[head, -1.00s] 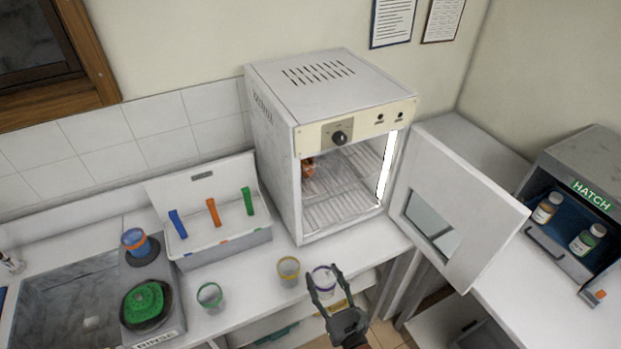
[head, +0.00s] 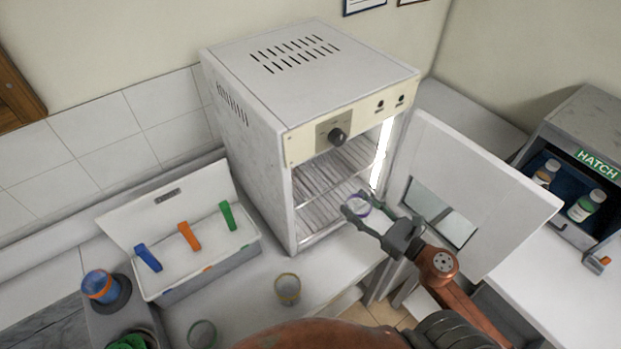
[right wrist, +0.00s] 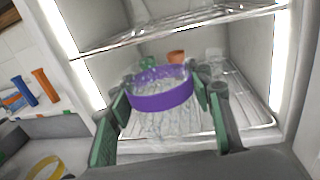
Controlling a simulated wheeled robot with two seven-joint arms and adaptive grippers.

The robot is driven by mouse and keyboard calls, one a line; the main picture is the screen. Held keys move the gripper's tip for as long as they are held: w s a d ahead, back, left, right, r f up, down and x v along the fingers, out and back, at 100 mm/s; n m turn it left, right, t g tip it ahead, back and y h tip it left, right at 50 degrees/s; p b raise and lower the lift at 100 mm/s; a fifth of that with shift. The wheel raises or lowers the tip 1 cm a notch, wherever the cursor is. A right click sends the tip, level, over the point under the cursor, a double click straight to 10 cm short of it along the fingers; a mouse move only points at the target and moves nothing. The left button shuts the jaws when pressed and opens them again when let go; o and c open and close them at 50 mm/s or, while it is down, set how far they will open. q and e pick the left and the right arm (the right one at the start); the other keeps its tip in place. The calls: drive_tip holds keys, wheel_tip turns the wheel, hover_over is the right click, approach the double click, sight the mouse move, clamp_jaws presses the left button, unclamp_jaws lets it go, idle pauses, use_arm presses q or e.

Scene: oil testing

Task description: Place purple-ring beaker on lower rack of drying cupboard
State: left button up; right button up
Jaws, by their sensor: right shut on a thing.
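The purple-ring beaker (right wrist: 160,95) is a clear glass with a purple band, between the fingers of my right gripper (right wrist: 160,110). In the head view my right gripper (head: 362,210) is shut on the beaker (head: 358,205) at the front opening of the drying cupboard (head: 250,150). The cupboard door (head: 470,190) stands open to the right. In the right wrist view the lower rack (right wrist: 250,100) lies beyond and below the beaker, and the upper rack (right wrist: 180,30) is above it. My left gripper is not in view.
In the right wrist view an orange-brown item (right wrist: 176,57) and other glassware stand deeper inside the cupboard. A yellow-ring beaker (head: 288,288) and a green-ring beaker (head: 202,334) stand on the counter. A white box with coloured clips (head: 200,260) is left of the cupboard.

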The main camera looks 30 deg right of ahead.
drive_tip(key=d+p+x, duration=0.1)
drive_tip(key=x, duration=0.4)
drive_tip(key=p+x, duration=0.1)
drive_tip(key=x, duration=0.5)
drive_tip(key=d+p+x, duration=0.1)
drive_tip(key=x, duration=0.4)
drive_tip(key=shift+w+d+r, duration=0.2)
drive_tip(key=shift+w+d, duration=0.05)
drive_tip(key=shift+w, duration=0.3)
drive_tip(key=f, duration=0.2)
drive_tip(key=f+b, duration=0.1)
drive_tip(key=f, duration=0.1)
drive_tip(key=w+f, duration=0.1)
drive_tip(key=f, duration=0.1)
drive_tip(key=shift+f, duration=0.35)
drive_tip(key=shift+w+f, duration=0.2)
drive_tip(key=shift+f, duration=0.1)
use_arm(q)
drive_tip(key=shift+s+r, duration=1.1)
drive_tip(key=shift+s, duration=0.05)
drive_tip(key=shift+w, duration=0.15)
